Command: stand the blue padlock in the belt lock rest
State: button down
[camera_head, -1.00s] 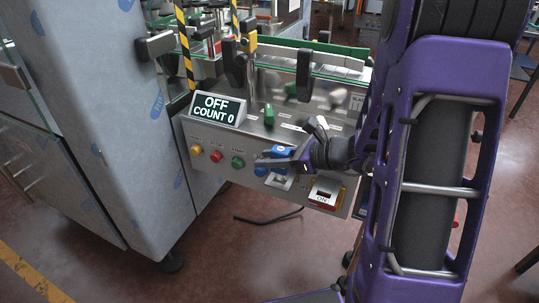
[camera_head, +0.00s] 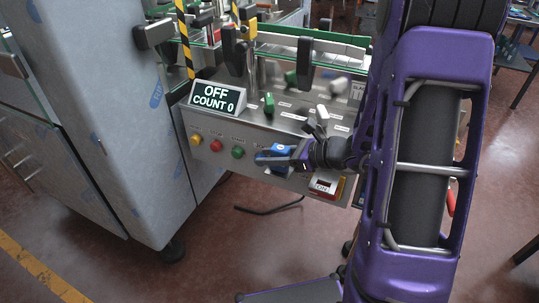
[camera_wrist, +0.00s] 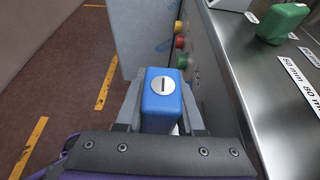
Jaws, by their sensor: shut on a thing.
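The blue padlock (camera_wrist: 161,98) is between the two grey fingers of my gripper (camera_wrist: 160,112), with its round silver keyhole face toward the wrist camera. My gripper is shut on it. In the head view the padlock (camera_head: 274,153) is in front of the sloped steel control panel, close to the row of buttons. My dark gripper (camera_head: 290,160) reaches it from the right. I cannot clearly make out the belt lock rest; the fingers and padlock cover part of the panel there. Contact between padlock and panel cannot be told.
The steel panel carries yellow (camera_head: 196,139), red (camera_head: 216,145) and green (camera_head: 238,152) buttons. A display (camera_head: 216,97) reads OFF, COUNT 0. An ON switch (camera_head: 324,186) is right of the padlock. A grey cabinet (camera_head: 105,110) is at left.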

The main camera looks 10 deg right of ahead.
jog(key=shift+f, duration=0.3)
dwell(0.6)
jog(key=shift+c, duration=2.2)
grip_release()
